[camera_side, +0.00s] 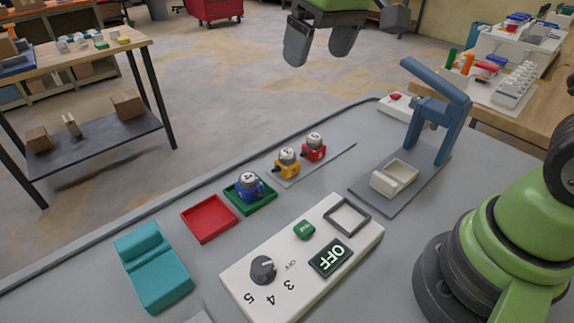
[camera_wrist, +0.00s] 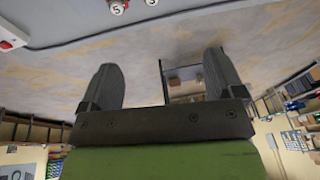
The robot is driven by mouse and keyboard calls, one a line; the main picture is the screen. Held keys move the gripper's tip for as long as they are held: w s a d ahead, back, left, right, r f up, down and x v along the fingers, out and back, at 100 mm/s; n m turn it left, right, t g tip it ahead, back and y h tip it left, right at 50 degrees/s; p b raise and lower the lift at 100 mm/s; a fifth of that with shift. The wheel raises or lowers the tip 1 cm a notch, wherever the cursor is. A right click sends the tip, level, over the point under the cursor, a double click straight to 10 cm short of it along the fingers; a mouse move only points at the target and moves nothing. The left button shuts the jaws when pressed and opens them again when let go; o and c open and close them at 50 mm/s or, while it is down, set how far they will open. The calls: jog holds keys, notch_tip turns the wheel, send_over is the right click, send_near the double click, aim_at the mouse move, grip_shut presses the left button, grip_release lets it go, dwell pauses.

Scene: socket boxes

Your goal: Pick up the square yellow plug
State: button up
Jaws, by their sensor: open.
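The yellow plug (camera_side: 287,168) stands upright on a thin grey strip near the table's far edge, with a pale numbered cap on top. A red plug (camera_side: 314,154) stands close to its right. My gripper (camera_side: 320,45) is open and empty, high above and beyond the plugs at the top of the side view.
A blue plug (camera_side: 247,190) stands in a green tray (camera_side: 262,206), beside an empty red tray (camera_side: 210,218). A white control box (camera_side: 235,280) with a dial and an OFF display lies in front. A blue lever press (camera_side: 438,110) stands at right, a teal block (camera_side: 153,265) at left.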

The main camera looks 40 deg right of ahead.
jog(key=n+g, duration=0.2)
send_near(285, 152)
jog(key=shift+n+g+h, duration=0.3)
jog(key=shift+g+h, duration=0.1)
jog(key=shift+h, duration=0.1)
jog(key=f, duration=0.2)
jog(key=w+f, duration=0.1)
jog(key=f, duration=0.3)
jog(key=shift+w+a, duration=0.2)
jog(key=shift+a, duration=0.1)
jog(key=f, duration=0.5)
jog(key=shift+s+f, duration=0.3)
jog(key=shift+f, duration=0.1)
jog(key=c, duration=1)
